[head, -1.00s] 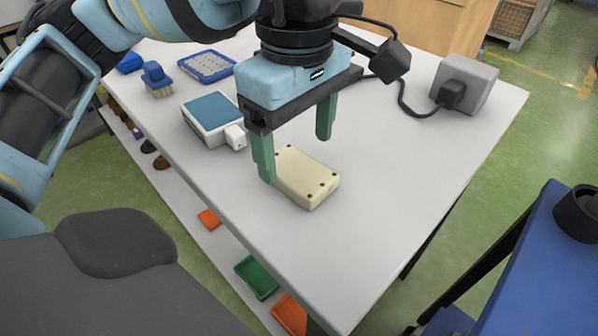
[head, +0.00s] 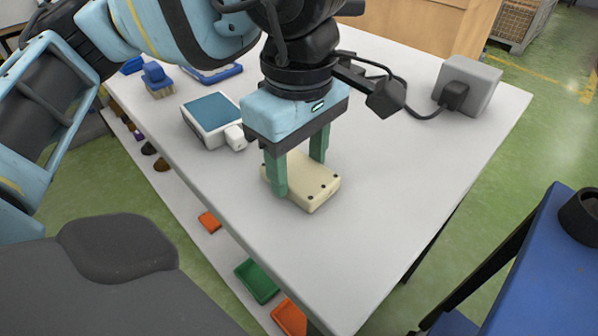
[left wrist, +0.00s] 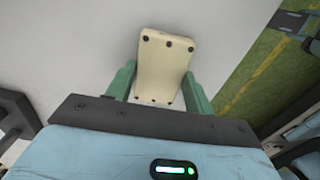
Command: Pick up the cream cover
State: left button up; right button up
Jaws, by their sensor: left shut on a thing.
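The cream cover (head: 318,184) is a flat, cream-coloured block with dark screw holes at its corners. It lies on the white table (head: 375,200) near the front edge. My left gripper (head: 299,178) points down over it, with its green fingers on opposite sides of the cover, shut on it. In the left wrist view the cover (left wrist: 166,62) sits between the two green fingers and extends beyond them. Part of the cover is hidden behind the near finger in the head view. My right gripper is not in view.
A white device with a blue top (head: 211,112) stands left of the gripper. A blue-handled brush (head: 157,78) and a blue tray (head: 214,75) are behind it. A grey box (head: 467,82) with a cable stands at the back right. The table's right part is clear.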

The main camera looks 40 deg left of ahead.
aim_at(291, 171)
pick_arm(q)
jog(key=shift+r, duration=0.1)
jog(key=shift+r, duration=0.5)
jog(key=r, duration=0.2)
jog(key=shift+s+a+r+p, duration=0.3)
jog(key=shift+s+a+p, duration=0.05)
jog(key=s+a+r, duration=0.1)
jog(key=s+a, duration=0.9)
jog(key=s, duration=0.1)
jog(key=shift+a+r, duration=0.15)
jog(key=shift+s, duration=0.1)
